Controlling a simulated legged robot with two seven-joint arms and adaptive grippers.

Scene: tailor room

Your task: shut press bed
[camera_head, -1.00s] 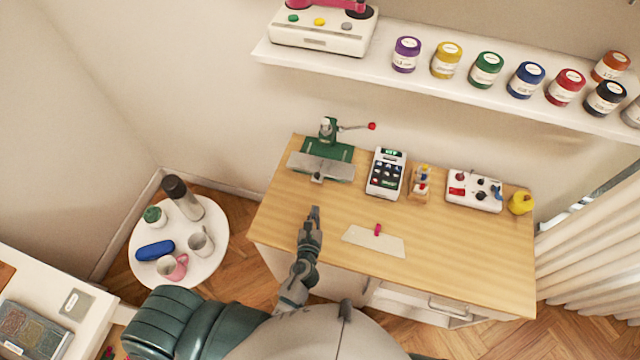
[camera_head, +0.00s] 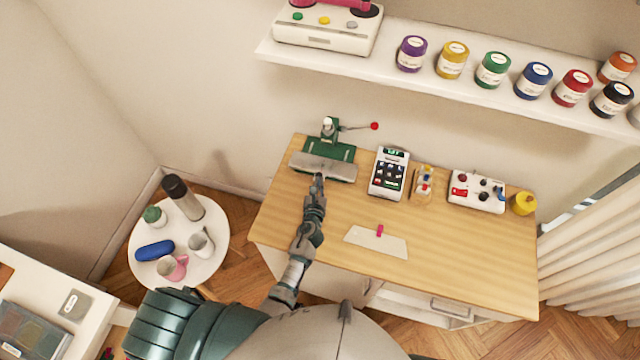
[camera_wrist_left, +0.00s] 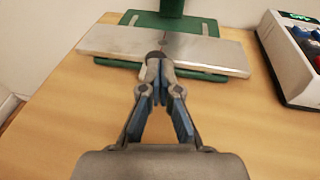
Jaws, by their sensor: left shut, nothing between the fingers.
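The press is a green machine (camera_head: 328,148) with a red-tipped lever (camera_head: 374,126) at the back left of the wooden table. Its flat grey metal bed (camera_head: 335,168) juts out in front of the green base, and it also shows in the left wrist view (camera_wrist_left: 205,52). My left gripper (camera_head: 319,178) is shut and empty at the front edge of the bed. In the left wrist view the fingertips (camera_wrist_left: 157,62) meet at a dark knob on the bed's front middle, which they mostly cover; I cannot tell whether they touch it. My right gripper is not in view.
A card reader (camera_head: 388,174) stands close to the right of the press. Small bottles (camera_head: 424,184), a white control box (camera_head: 477,191) and a yellow pot (camera_head: 523,203) stand farther right. A pale sheet (camera_head: 376,243) lies at the front. A shelf (camera_head: 440,75) with jars hangs above.

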